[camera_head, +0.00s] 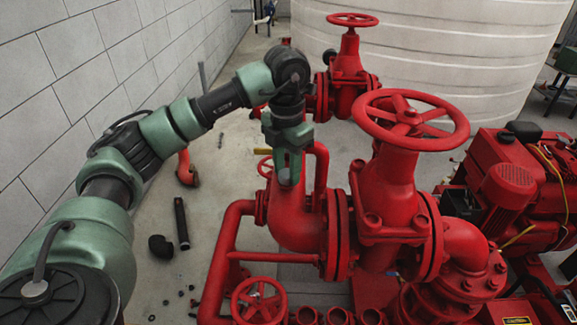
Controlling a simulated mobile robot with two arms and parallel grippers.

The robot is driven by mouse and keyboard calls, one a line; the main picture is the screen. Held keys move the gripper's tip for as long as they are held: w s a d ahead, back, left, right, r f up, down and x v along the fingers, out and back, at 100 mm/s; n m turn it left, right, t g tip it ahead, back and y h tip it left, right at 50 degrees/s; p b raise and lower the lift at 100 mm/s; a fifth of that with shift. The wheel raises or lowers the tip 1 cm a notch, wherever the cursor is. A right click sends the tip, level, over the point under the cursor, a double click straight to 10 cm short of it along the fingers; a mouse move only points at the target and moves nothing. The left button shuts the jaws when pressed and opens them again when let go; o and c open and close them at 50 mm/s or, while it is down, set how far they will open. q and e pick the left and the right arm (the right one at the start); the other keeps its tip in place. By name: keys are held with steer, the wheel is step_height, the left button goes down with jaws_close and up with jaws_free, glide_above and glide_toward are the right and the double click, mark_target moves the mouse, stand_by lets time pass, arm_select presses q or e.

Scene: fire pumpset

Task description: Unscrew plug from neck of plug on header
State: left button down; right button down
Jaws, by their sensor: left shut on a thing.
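The red header (292,222) is the large curved pipe in the middle of the camera_head view, joined by a bolted flange to the valve on its right. My left gripper (288,178) comes down over the top of the header, pointing downward. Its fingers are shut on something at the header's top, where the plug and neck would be. The fingers cover the plug and neck, so I cannot see the thread or whether the plug is apart from the neck. My right gripper is out of view.
A red valve handwheel (410,120) stands close on the right, with another valve (346,80) behind. A thin red pipe (321,170) rises beside my gripper. A black pipe (181,222) and loose fittings lie on the floor. A block wall (50,90) is at left.

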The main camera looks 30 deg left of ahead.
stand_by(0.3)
arm_select(q)
steer(key=n, duration=0.4)
steer(key=shift+p, duration=0.3)
steer(key=shift+n, duration=0.3)
steer(key=n, duration=0.4)
steer(key=shift+n+p, duration=0.3)
steer(key=shift+p, duration=0.05)
steer(key=n, duration=0.3)
steer(key=shift+r+p, duration=0.1)
steer(key=shift+p, duration=0.3)
steer(key=shift+n, duration=0.8)
